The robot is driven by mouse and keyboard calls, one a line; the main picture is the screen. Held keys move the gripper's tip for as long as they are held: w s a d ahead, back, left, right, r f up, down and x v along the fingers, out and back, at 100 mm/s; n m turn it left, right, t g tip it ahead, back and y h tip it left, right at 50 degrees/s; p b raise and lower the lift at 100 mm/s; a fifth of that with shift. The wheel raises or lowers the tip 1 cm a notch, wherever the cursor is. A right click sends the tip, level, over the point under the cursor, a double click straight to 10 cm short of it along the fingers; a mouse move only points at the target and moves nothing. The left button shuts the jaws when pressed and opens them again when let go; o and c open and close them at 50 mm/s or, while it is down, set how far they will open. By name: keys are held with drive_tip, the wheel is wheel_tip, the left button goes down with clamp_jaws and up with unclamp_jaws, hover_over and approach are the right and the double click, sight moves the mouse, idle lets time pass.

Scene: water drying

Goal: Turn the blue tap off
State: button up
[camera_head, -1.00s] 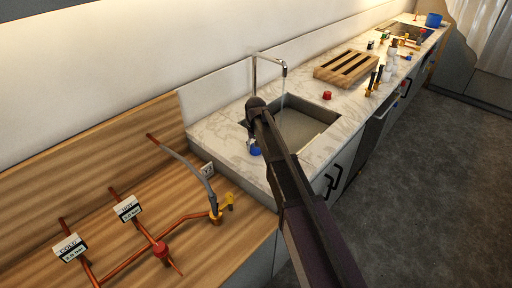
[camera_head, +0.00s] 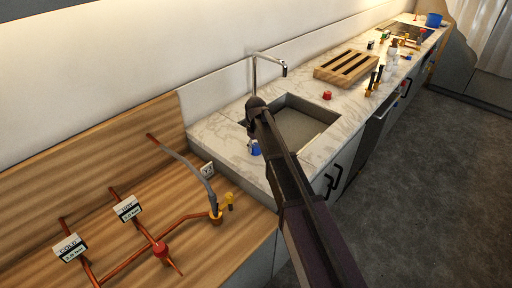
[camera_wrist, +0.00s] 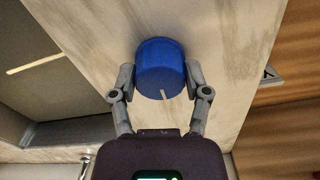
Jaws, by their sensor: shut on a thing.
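The blue tap (camera_wrist: 160,66) is a round knob with a pale line mark, standing on the marble counter. In the wrist view my gripper (camera_wrist: 160,80) has one finger on each side of it and is shut on it. In the head view the blue tap (camera_head: 255,147) shows small beside the sink, partly hidden by my arm. My gripper itself is hidden behind the arm there. The faucet (camera_head: 268,66) stands behind the sink (camera_head: 305,128), and no water stream shows under its spout.
A red knob (camera_head: 327,95) and a wooden rack (camera_head: 346,67) are on the counter right of the sink. Copper pipes with a red valve (camera_head: 160,249), a yellow valve (camera_head: 229,199) and label plates are on the wooden board at left. Open floor lies at right.

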drive_tip(key=shift+s, duration=0.15)
drive_tip(key=o, duration=1.1)
drive_tip(key=shift+m, duration=0.3)
